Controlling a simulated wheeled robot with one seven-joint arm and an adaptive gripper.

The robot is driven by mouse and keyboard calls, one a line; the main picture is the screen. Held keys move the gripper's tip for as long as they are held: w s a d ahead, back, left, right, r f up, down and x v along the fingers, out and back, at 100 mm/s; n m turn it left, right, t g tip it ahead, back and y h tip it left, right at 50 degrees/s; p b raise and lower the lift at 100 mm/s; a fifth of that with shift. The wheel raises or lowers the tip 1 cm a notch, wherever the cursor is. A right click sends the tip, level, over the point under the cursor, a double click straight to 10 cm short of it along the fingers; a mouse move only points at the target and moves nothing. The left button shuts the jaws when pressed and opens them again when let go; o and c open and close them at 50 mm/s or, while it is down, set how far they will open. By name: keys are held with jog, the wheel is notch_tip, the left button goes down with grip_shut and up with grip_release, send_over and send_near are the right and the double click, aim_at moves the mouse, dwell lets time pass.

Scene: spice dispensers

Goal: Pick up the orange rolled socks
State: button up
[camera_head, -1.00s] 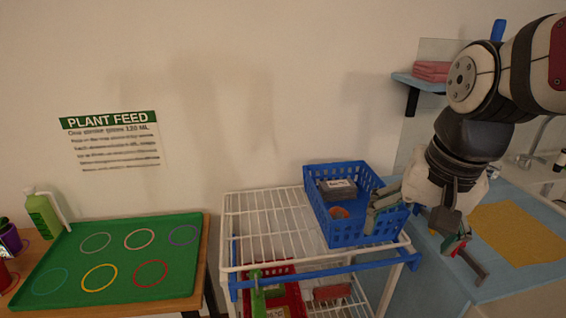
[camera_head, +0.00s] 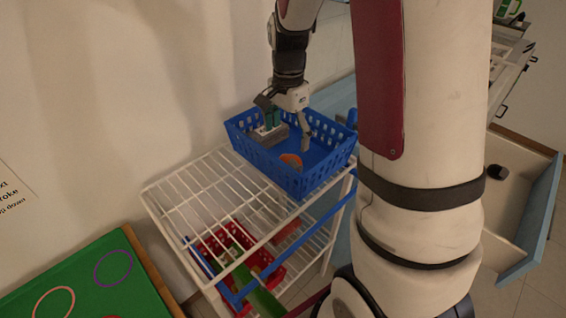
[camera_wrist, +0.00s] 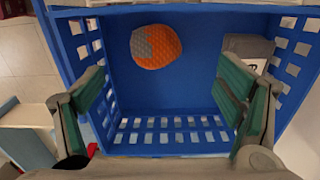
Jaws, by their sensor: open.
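The orange rolled socks (camera_wrist: 156,47), orange with a grey patch, lie on the floor of the blue basket (camera_wrist: 180,137). In the head view the socks (camera_head: 291,160) show as a small orange shape in the basket (camera_head: 258,158). My gripper (camera_wrist: 160,105) is open and empty, its green-padded fingers spread wide at the left and right of the wrist view. The socks lie between the finger lines but farther up the picture, apart from both fingers. In the head view my gripper (camera_head: 287,130) is at the basket, one finger on either side.
A grey box (camera_wrist: 250,48) lies in the basket at the right of the wrist view. The basket's slotted walls stand close around the fingers. The basket rests on a white wire cart (camera_head: 205,195). A red basket (camera_head: 240,250) is on the shelf below.

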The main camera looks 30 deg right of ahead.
aim_at(289, 158)
notch_tip(289, 158, down, 5)
jog(key=shift+f, duration=0.1)
jog(key=f, duration=0.4)
jog(key=shift+s+d+f, duration=0.15)
jog(key=shift+s+f, duration=0.15)
jog(key=shift+f, duration=0.45)
jog(key=c, duration=1.3)
